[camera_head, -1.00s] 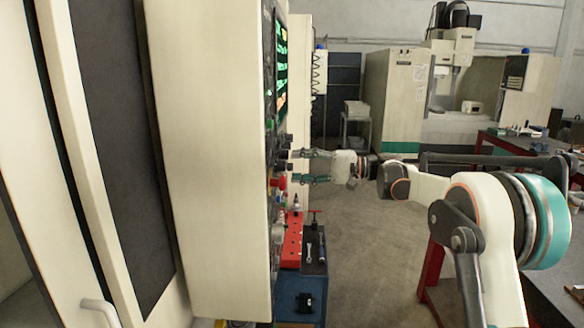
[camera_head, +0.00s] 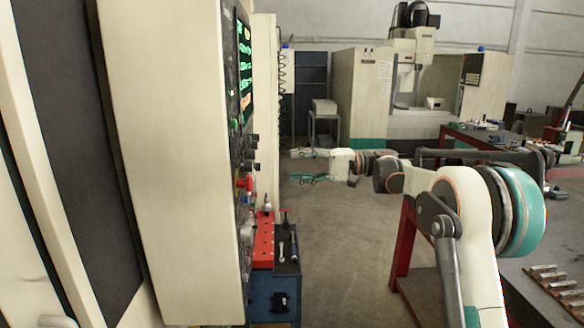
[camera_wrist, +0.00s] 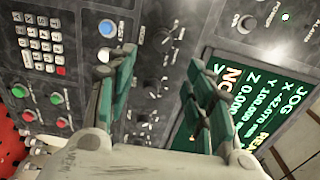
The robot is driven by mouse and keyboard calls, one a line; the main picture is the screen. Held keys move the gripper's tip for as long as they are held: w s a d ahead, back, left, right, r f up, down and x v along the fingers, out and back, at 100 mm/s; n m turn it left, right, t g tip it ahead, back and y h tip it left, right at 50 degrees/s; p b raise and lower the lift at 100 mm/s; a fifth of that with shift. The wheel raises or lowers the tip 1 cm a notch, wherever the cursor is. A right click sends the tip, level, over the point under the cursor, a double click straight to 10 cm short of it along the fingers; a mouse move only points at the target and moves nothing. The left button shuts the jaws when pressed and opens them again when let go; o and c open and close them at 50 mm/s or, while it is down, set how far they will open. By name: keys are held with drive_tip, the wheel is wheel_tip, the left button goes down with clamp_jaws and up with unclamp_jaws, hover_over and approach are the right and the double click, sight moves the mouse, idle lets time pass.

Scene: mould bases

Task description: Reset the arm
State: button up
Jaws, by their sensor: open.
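My gripper (camera_head: 309,165) is open and empty in the head view, stretched out to the left toward the machine's control panel (camera_head: 243,150). A gap shows between its fingertips and the panel's knobs. In the wrist view the two green fingers of my gripper (camera_wrist: 172,75) are spread apart, with the panel (camera_wrist: 75,28) behind them. Nothing is between the fingers.
Another machine (camera_head: 364,95) stands at the back. Grey floor between is open.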

drive_tip(key=s+f+m+t+h+b, duration=0.1)
drive_tip(key=s+f+h+b, duration=0.15)
drive_tip(key=s, duration=0.45)
drive_tip(key=s+a+f+t+h+b, duration=0.1)
drive_tip(key=s+f+h+b, duration=0.2)
drive_tip(key=s, duration=0.4)
drive_tip(key=s+f+m+t+h+b, duration=0.1)
drive_tip(key=s+f+h+b, duration=0.15)
drive_tip(key=s+f, duration=0.3)
drive_tip(key=s+d+f+n+t+h+b, duration=0.1)
drive_tip(key=s+d+f+h+b, duration=0.2)
drive_tip(key=s+f, duration=0.7)
drive_tip(key=s+d+f+n+t+h+b, duration=0.1)
drive_tip(key=s+d+f+h+b, duration=0.3)
drive_tip(key=s+d+f, duration=0.5)
drive_tip(key=s+f+t+h, duration=0.1)
drive_tip(key=s+h, duration=0.1)
drive_tip(key=s, duration=0.3)
drive_tip(key=shift+f+t+h, duration=0.3)
drive_tip(key=shift+h, duration=0.1)
